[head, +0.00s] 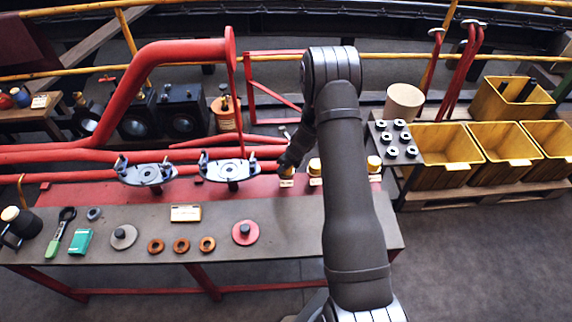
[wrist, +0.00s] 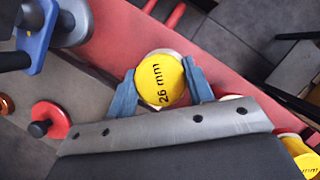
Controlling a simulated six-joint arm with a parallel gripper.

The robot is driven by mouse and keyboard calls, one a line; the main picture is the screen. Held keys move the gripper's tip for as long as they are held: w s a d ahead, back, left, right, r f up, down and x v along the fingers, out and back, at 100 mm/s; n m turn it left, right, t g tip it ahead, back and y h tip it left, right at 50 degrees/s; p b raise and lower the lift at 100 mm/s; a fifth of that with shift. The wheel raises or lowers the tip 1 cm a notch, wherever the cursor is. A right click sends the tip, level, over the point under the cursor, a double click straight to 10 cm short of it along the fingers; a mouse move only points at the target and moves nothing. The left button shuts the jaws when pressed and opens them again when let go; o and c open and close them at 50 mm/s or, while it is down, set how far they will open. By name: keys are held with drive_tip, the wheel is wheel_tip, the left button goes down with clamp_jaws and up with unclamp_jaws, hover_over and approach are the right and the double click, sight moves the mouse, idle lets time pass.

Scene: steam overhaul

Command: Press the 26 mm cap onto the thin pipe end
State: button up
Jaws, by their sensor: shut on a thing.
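A yellow-topped cap marked "26 mm" (wrist: 162,78) sits between the two blue fingers of my gripper (wrist: 160,92) in the wrist view. The fingers are shut on its sides. In the head view my gripper (head: 287,167) is at the red back strip of the bench, with the cap's yellow side (head: 287,173) just showing under it. I cannot tell whether the cap is lifted off the strip. Two more yellow-topped caps, a near one (head: 315,166) and a far one (head: 374,163), stand to its right, partly beside my arm. I cannot tell which pipe end is the thin one.
Two grey clamp stands (head: 147,174) (head: 229,170) stand left of my gripper. A large red pipe (head: 150,62) and yellow rails run behind. Upright red pipes (head: 468,65) and yellow bins (head: 446,153) are at the right. Discs and rings lie on the grey bench (head: 290,225).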

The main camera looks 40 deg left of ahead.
drive_tip(key=shift+f, duration=0.1)
drive_tip(key=o, duration=1)
drive_tip(key=shift+c, duration=0.3)
drive_tip(key=shift+r, duration=3.5)
clamp_jaws()
